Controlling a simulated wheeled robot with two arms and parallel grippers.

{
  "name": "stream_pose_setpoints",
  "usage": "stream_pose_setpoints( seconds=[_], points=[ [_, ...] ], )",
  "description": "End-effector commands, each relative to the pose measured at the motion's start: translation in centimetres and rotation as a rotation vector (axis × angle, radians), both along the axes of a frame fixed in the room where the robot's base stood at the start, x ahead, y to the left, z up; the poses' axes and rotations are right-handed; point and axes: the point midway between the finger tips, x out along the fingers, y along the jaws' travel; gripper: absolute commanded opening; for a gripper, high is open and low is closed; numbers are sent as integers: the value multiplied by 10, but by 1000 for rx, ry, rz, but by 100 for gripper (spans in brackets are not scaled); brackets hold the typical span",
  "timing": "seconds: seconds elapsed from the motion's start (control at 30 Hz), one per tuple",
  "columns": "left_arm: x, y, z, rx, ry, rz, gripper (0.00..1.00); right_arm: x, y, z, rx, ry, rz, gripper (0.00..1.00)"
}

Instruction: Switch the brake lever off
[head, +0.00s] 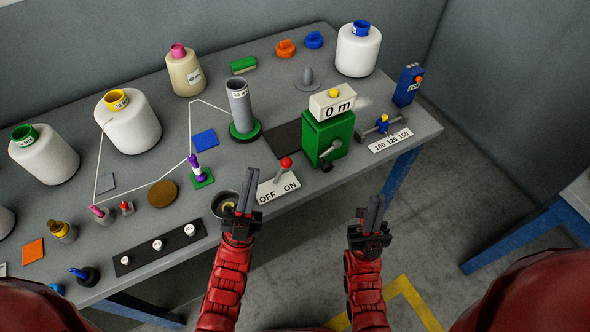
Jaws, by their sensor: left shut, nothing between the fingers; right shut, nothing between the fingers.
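The brake lever (286,163) is a short grey stick with a red ball knob. It stands at the table's front edge behind a white plate (279,188) marked OFF on the left and ON on the right. The stick leans to the right, towards the ON side. My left gripper (249,176) is shut and empty, pointing up just left of the plate and lever, with the knob clear of its fingers. My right gripper (375,202) is shut and empty, in front of the table's edge, to the right of and below the lever.
A green machine (326,140) with a "0 m" counter (332,103) stands right of the lever. A grey cylinder (239,105) on a green base stands behind it. A dark round cup (226,205) sits by my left gripper. White yarn (146,193) runs across the table's left part.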

Motion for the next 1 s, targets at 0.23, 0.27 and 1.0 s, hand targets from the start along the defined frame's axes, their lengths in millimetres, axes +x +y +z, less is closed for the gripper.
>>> stream_pose_setpoints(
  seconds=[0.23,0.27,1.0],
  points=[
    [49,-119,-70,423,232,48,0,0,0,-19,0,0,0,0],
    [53,-130,-80,480,251,63,0,0,0,-21,0,0,0,0],
    [74,-171,-183,1494,457,829,0,0,0,-64,0,0,0,0]
  ],
)
